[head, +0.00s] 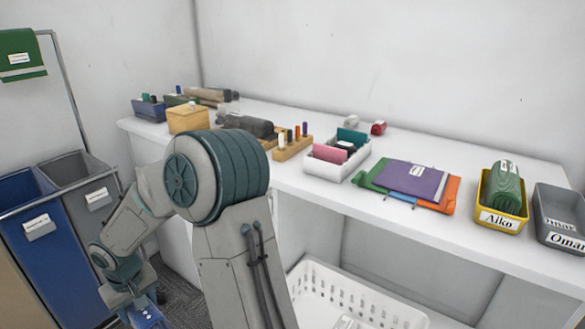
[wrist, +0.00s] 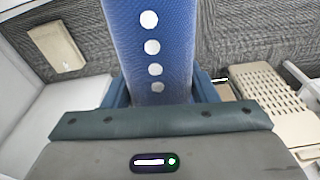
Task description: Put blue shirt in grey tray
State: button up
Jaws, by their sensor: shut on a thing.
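My gripper (head: 140,302) hangs low at the bottom left of the head view, in front of the bins. In the wrist view my gripper (wrist: 160,92) is shut on a blue cloth, the blue shirt (wrist: 175,45), which has a row of white buttons. The shirt reaches up past the top edge there, and only a bit of it shows in the head view (head: 152,320). A grey tray (head: 562,238) labelled Omar stands at the far right of the white counter, well away from my gripper.
A yellow tray (head: 503,222) labelled Aiko, holding a green thing, stands beside the grey tray. Blue (head: 45,260) and grey (head: 85,195) bins are at left; a white basket (head: 365,305) is below.

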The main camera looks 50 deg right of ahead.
aim_at(557, 223)
jog(key=u, duration=0.2)
jog(key=k, duration=1.95)
jog(key=z, duration=0.8)
